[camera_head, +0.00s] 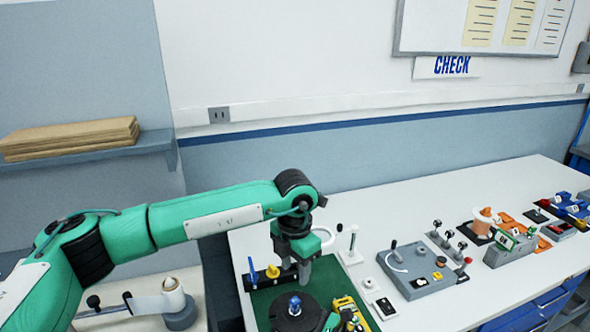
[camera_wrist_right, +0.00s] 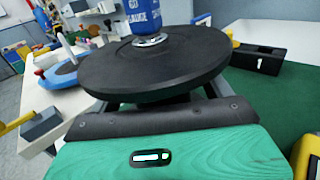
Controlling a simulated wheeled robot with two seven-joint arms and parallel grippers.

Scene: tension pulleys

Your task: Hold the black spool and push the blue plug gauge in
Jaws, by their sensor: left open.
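The black spool (camera_head: 312,310) stands on the green mat (camera_head: 265,300) at the bottom of the head view. Its broad top disc (camera_wrist_right: 155,65) fills the middle of the right wrist view. The blue plug gauge (camera_head: 295,303) stands upright at the spool's centre, with a metal collar at its foot; it also shows in the right wrist view (camera_wrist_right: 144,15). My left gripper (camera_head: 304,278) is open, pointing down above and behind the gauge, apart from it. My right gripper (camera_wrist_right: 160,98) reaches under the disc; the disc hides its fingertips and any contact with the hub.
A black holder (camera_head: 283,276) with blue and yellow handled pieces sits behind the spool. A yellow item (camera_head: 350,312) lies to its right. A grey fixture (camera_head: 415,270) and several other devices stand farther right. The table front (camera_head: 440,315) is clear.

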